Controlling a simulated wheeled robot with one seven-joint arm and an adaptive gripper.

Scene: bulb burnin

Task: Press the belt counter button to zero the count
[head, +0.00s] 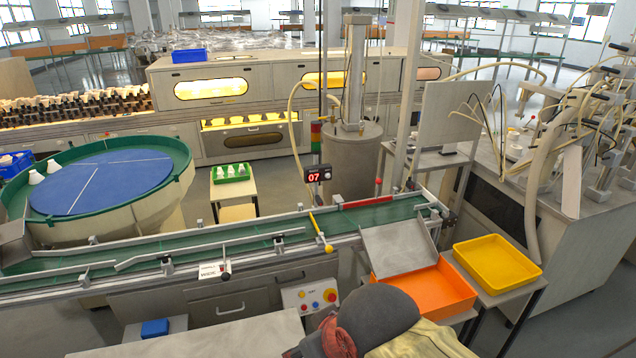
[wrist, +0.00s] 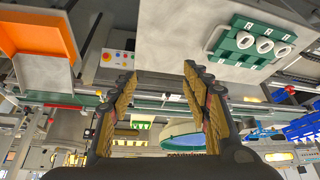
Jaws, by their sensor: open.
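A dark counter display (head: 318,174) reading 07 in red stands on a post at the far side of the green belt (head: 250,241). Which part is the counter button is not clear. My gripper (wrist: 160,74) is open and empty over the belt area, its fingers apart from everything. The control panel (wrist: 118,58) shows beyond its left finger.
The panel with coloured buttons (head: 309,295) is on the belt's near face. An orange bin (head: 424,291) and a yellow tray (head: 497,264) stand at the right. A green rack with white rings (wrist: 246,44) lies on a near table. A yellow-knobbed bar (head: 320,232) crosses the belt.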

